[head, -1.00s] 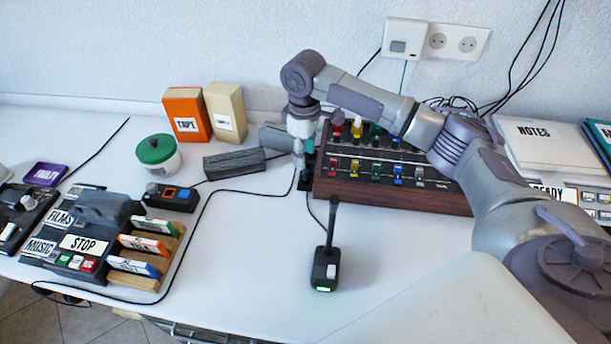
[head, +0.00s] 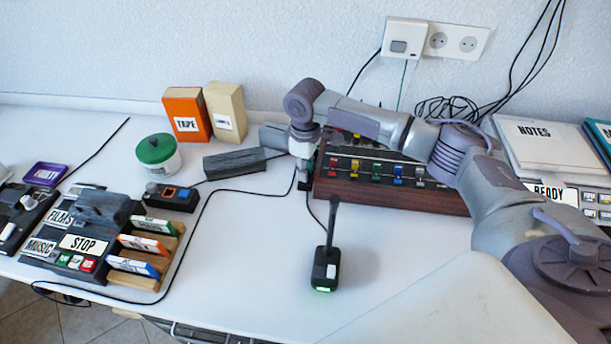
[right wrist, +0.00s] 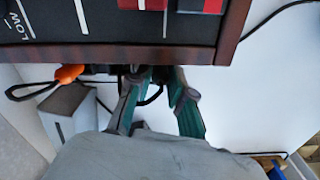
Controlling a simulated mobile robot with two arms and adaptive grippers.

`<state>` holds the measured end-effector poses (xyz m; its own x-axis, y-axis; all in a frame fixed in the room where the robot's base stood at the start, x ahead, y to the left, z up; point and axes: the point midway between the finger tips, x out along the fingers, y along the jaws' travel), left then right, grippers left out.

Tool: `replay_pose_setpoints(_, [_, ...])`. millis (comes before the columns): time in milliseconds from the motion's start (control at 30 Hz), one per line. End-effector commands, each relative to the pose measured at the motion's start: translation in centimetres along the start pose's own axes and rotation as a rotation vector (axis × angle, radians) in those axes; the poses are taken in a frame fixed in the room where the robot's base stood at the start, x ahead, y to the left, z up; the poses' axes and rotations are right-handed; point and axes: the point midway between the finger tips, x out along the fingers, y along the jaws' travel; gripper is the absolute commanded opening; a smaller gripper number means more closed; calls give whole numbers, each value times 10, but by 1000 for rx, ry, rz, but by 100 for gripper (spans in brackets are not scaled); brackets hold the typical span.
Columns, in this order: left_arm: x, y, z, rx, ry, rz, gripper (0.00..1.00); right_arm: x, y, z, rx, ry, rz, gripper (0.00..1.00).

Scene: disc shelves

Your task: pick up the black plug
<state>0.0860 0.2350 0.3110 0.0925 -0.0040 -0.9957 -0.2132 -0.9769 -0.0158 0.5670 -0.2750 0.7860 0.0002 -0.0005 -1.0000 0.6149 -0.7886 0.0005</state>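A small black plug-like piece (head: 304,185) shows at the left end of the mixer, under my right gripper (head: 304,170), where black cables meet. In the right wrist view, my right gripper (right wrist: 158,77) has its two green fingers apart. A dark piece and a thin cable loop show between or just behind the fingertips, beside the mixer's edge. I cannot tell whether the fingers touch it. Its far side is hidden under the mixer's edge and the fingers. My left gripper is not in view.
The wood-sided mixer (head: 430,198) stands close right of the gripper. A grey box (right wrist: 72,108) and an orange piece on a black cable (right wrist: 68,73) are close on the other side. A black desk microphone (head: 325,268) stands in front. The white table between is clear.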

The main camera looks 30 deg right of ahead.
Motion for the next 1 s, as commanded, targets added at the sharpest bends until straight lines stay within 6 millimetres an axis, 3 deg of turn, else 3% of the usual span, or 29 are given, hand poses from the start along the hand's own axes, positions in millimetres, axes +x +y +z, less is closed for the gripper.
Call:
replay_pose_setpoints(100, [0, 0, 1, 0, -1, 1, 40, 0, 0, 0, 0, 0, 0, 0])
replay_pose_setpoints(433, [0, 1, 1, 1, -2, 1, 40, -6, 0, 0, 1, 1, 0, 0])
replay_pose_setpoints(800, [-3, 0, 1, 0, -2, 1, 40, -74, 1, -1, 0, 3, 1, 0])
replay_pose_setpoints(1000, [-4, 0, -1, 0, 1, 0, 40, -97, -1, -1, -1, 1, -1, 0])
